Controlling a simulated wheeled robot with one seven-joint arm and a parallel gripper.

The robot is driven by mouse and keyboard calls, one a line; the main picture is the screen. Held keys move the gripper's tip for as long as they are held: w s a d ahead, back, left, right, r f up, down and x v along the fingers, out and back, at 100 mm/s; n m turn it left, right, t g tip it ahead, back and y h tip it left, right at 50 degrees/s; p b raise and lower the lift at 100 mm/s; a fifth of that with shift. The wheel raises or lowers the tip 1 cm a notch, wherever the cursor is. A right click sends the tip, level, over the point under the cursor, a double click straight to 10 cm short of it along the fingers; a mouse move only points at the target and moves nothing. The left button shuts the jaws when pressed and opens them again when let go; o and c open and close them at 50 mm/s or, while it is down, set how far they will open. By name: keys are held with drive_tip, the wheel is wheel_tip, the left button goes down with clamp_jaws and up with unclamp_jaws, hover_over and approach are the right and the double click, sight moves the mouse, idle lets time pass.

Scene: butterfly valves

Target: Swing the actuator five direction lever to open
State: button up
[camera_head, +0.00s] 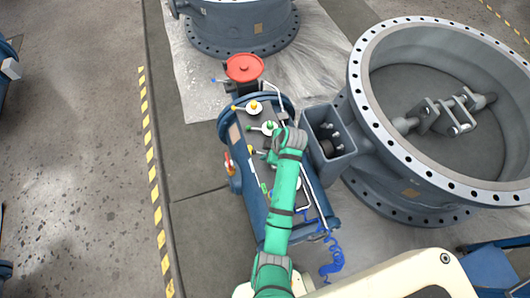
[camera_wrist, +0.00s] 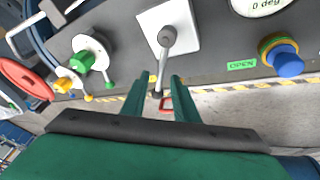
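A grey direction lever (camera_wrist: 168,38) sits on a white square plate (camera_wrist: 185,22) in the wrist view, its arm hanging down toward my gripper. My gripper (camera_wrist: 158,84) is open, its two green fingers apart either side of the lever's lower end. I cannot tell whether either finger touches it. A green OPEN label (camera_wrist: 242,65) is right of the lever. In the head view the blue actuator (camera_head: 275,237) stands beside a large valve, and my green arm hides the lever and most of my gripper. No actuator number is readable.
A blue knob (camera_wrist: 289,64) and a 0 deg gauge (camera_wrist: 258,4) are right of the lever. Green (camera_wrist: 84,60) and yellow (camera_wrist: 63,86) knobs and a red handwheel (camera_wrist: 28,82) are left. A large grey valve (camera_head: 372,95) stands right of the actuator.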

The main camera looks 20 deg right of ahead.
drive_tip(key=shift+w+a+f, duration=0.1)
drive_tip(key=shift+w+f, duration=0.1)
drive_tip(key=shift+f, duration=0.2)
clamp_jaws()
idle(1.3)
